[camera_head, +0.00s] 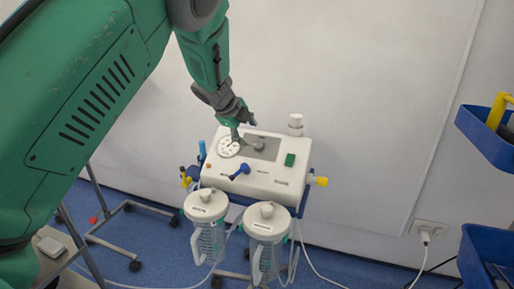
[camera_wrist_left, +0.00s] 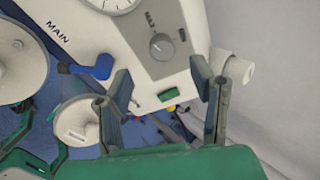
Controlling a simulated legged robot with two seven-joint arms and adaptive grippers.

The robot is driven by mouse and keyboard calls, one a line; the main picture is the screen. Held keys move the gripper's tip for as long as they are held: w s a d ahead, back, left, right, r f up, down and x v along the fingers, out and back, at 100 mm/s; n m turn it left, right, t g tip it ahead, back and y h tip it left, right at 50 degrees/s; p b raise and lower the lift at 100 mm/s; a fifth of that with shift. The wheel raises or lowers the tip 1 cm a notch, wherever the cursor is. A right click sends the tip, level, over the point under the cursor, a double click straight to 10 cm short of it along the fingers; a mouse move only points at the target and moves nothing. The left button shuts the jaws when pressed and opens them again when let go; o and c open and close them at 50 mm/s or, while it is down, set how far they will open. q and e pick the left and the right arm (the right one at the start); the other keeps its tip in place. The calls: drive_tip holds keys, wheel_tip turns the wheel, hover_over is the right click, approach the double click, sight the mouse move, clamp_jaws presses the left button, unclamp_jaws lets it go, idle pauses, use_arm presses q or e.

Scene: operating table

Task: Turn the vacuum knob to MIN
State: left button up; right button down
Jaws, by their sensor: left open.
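The vacuum knob (camera_wrist_left: 161,46) is a round grey dial on a grey panel of the white suction unit (camera_head: 262,182). The label MAX is beside it in the left wrist view; I cannot read a MIN label. In the head view the knob (camera_head: 259,146) sits close to the gripper's fingers. My left gripper (camera_head: 244,132) comes down from above at the unit's top. In the left wrist view its two fingers (camera_wrist_left: 160,74) are spread apart and empty, with the knob beyond their tips, not between them. My right gripper is in neither view.
A white pressure gauge (camera_head: 228,147), a blue lever (camera_head: 240,171) and a green switch (camera_head: 290,160) are near the knob. Two lidded suction jars (camera_head: 206,206) (camera_head: 267,221) hang in front. Blue bins (camera_head: 490,140) are at the right. A pale wall is behind.

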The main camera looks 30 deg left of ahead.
sight(257, 144)
use_arm(q)
drive_tip(key=x, duration=0.2)
drive_tip(key=b+x, duration=0.1)
drive_tip(key=x, duration=0.3)
drive_tip(key=shift+w+d+f, duration=0.2)
drive_tip(key=shift+d, duration=0.15)
drive_tip(key=shift+w+a+f+b, duration=0.1)
drive_tip(key=shift+w+f+b, duration=0.25)
drive_tip(key=shift+w+f, duration=0.2)
drive_tip(key=shift+s+a, duration=0.1)
drive_tip(key=shift+c, duration=0.4)
drive_tip(key=c, duration=1.1)
